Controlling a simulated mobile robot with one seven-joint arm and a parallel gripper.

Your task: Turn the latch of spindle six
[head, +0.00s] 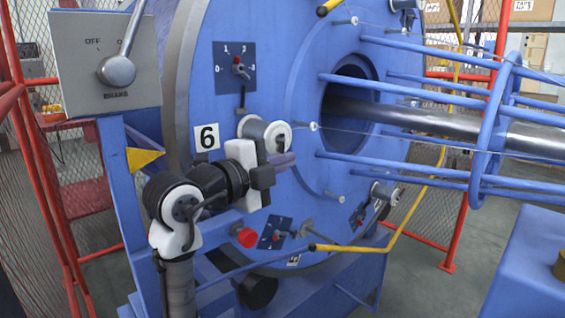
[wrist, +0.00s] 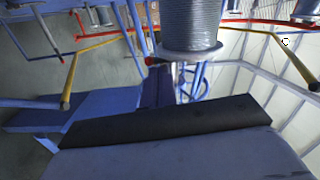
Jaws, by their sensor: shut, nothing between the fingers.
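The number 6 plate (head: 206,138) is on the large blue disc (head: 210,105) in the head view. To its right, the round spindle end (head: 278,137) has a white face and grey hub. Above it is a dark dial plate (head: 237,69) marked with numbers, with a small red-tipped knob. A short dark lever (head: 241,101) hangs below that plate; I cannot tell whether it is the latch. My gripper (head: 284,160) is shut and empty, just below and in front of the spindle end; contact cannot be judged. My arm hides part of the disc below the number.
A grey brake box (head: 104,62) with a lever stands at left. Blue rods (head: 400,92) and a shaft (head: 440,121) extend right. A yellow bar (head: 415,205) and red fence posts (head: 484,140) are nearby. The wrist view shows a wire spool (wrist: 190,25).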

